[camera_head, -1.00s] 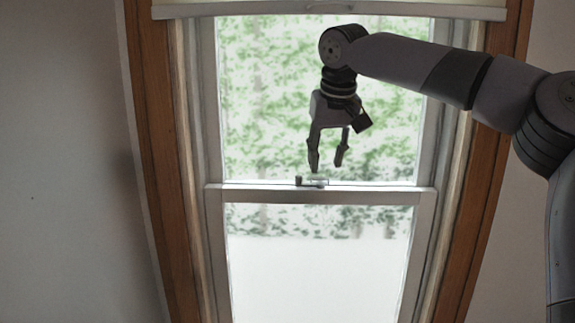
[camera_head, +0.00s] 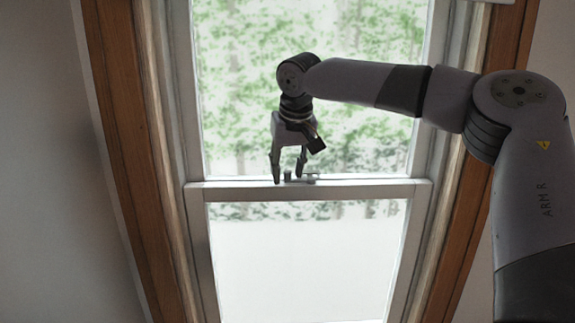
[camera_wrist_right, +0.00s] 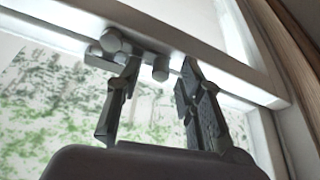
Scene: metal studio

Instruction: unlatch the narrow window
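The narrow window's latch (camera_head: 311,179) is a small grey metal fitting on top of the white middle rail (camera_head: 350,189). A short upright post of it stands just left of its main part in the head view. My right gripper (camera_head: 288,179) is open and points down at the rail, its fingertips on either side of that post. In the right wrist view, the latch's rounded metal parts (camera_wrist_right: 112,41) lie by the left finger, and a small knob shows between the spread fingertips (camera_wrist_right: 160,67). I cannot tell whether a finger touches the latch. My left gripper is not in view.
Brown wooden trim (camera_head: 125,150) frames the window at both sides. Trees show through the upper pane (camera_head: 370,60); the lower pane (camera_head: 300,265) is mostly pale. The space on the rail right of the latch is clear.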

